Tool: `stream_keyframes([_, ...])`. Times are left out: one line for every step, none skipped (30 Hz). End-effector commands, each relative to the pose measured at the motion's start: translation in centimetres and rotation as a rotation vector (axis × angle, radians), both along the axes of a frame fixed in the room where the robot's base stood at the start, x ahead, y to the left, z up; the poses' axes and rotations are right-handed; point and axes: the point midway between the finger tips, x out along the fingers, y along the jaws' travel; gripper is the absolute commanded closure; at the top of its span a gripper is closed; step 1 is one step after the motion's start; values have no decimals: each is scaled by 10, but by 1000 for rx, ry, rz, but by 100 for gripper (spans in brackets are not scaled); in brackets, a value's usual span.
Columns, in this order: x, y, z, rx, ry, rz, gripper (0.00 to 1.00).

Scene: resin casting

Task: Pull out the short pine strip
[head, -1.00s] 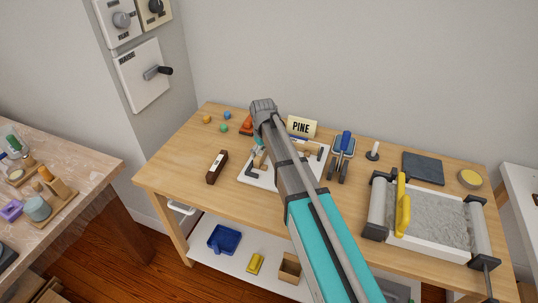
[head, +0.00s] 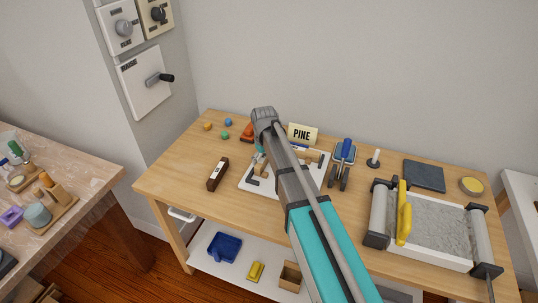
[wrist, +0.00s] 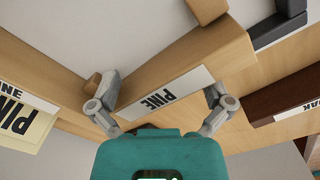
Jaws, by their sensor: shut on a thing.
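In the wrist view my gripper (wrist: 160,92) has its two fingers on either side of a light wooden strip with a white PINE label (wrist: 215,68), and is shut on it. A second light strip with a partly visible label (wrist: 40,72) lies to the left. I cannot tell from this view which strip is shorter. In the head view my gripper (head: 260,157) is low over the white board (head: 250,184), and my arm hides much of the board and the held strip. Part of a light strip (head: 312,156) shows right of my arm.
A yellow PINE sign (head: 302,134) stands behind the board. A dark OAK strip (head: 217,174) lies left of it and also shows in the wrist view (wrist: 292,98). A blue-handled tool (head: 343,160) stands to the right. A black bracket (wrist: 278,25) is close beyond the held strip.

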Motion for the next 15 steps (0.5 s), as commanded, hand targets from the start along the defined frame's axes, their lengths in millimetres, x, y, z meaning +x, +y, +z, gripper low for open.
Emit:
stream_keyframes([-1,-1,3,-4,0,0,26])
stream_keyframes([-1,-1,5,-4,0,0,26])
stream_keyframes([0,-1,8,-2,0,0,26])
stream_keyframes([0,-1,11,-2,0,0,26])
stream_keyframes([0,-1,15,-2,0,0,26])
stream_keyframes([0,-1,20,-2,0,0,26])
stream_keyframes([0,-1,24,-1,0,0,26])
stream_keyframes([0,-1,27,-1,0,0,26])
stream_keyframes([0,-1,32,-1,0,0,26])
stream_keyframes([0,0,36,-1,0,0,26])
stream_keyframes([0,0,39,-1,-1,0,26])
stream_keyframes([0,0,43,0,0,0,26])
stream_keyframes([0,0,46,0,0,0,26])
stream_keyframes([0,0,48,0,0,0,26])
stream_keyframes([0,0,49,0,0,0,26])
